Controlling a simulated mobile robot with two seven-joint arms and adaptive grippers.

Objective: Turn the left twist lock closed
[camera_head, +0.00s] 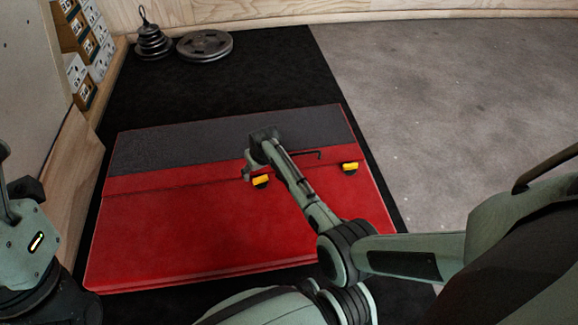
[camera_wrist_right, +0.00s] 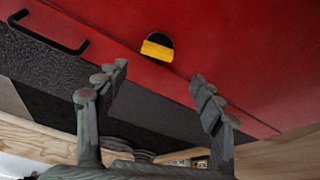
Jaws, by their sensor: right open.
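The left twist lock (camera_head: 260,182) has a yellow tab on a black base. In the right wrist view, the lock (camera_wrist_right: 158,47) shows beyond and between the fingertips. Its yellow tab lies slantwise across the round black base. My right gripper (camera_wrist_right: 160,93) is open and empty, its fingers apart and clear of the lock. A second yellow twist lock (camera_head: 350,168) sits farther right on the pad. My left gripper cannot be made out; only part of my left arm shows.
A black bar handle (camera_head: 308,154) lies between the two locks and also shows in the wrist view (camera_wrist_right: 50,38). Weight plates (camera_head: 205,45) and boxes (camera_head: 78,75) stand at the back left. Grey floor (camera_head: 450,90) at the right is clear.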

